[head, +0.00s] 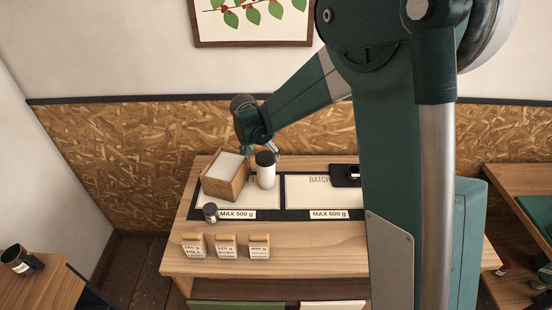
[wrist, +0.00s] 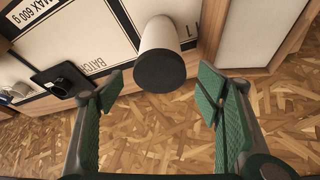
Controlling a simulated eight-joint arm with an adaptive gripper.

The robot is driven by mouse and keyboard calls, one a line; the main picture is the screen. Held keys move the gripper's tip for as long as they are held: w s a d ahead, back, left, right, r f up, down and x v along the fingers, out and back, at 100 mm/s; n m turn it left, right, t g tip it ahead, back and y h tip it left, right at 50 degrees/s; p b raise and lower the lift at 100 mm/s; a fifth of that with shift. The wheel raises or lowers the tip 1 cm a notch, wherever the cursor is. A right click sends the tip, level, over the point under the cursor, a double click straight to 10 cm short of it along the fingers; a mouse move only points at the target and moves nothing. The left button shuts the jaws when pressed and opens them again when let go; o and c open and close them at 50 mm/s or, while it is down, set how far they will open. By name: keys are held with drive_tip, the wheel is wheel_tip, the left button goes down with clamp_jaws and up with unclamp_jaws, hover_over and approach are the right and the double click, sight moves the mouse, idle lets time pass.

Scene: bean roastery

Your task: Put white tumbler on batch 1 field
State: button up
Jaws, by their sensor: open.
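The white tumbler (head: 266,176) with a dark lid stands upright on the left field (head: 237,204), which has the "MAX 500 g" label; its batch number is mostly hidden. In the wrist view the tumbler (wrist: 162,36) shows lid-first, centred between my fingers and just beyond their tips. My gripper (head: 272,150) is at the tumbler's top in the head view. In the wrist view my gripper (wrist: 160,82) is open, with nothing held. The right field (head: 318,198) has the labels "BATCH" and "MAX 600 g"; my arm hides its right part.
A wooden box (head: 216,188) with a white top face stands close left of the tumbler. A black device (head: 345,176) lies on the right field's back. Three wooden label blocks (head: 227,246) stand in front.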

drive_tip(key=shift+d+r, duration=0.1)
drive_tip(key=s+d+r+n+t+y, duration=0.1)
drive_tip(key=s+d+r+n, duration=0.1)
drive_tip(key=s+d+r, duration=1.5)
drive_tip(key=s+d+n+t, duration=0.1)
drive_tip(key=s+d, duration=0.4)
drive_tip(key=s, duration=0.6)
drive_tip(key=s+d+n+t, duration=0.1)
drive_tip(key=s+d, duration=0.4)
drive_tip(key=s, duration=0.7)
drive_tip(key=shift+s+d+y, duration=0.15)
drive_tip(key=shift+s+y, duration=0.05)
drive_tip(key=shift+y, duration=0.2)
wheel_tip(320, 180, down, 8)
drive_tip(key=b, duration=0.8)
drive_tip(key=shift+f, duration=0.15)
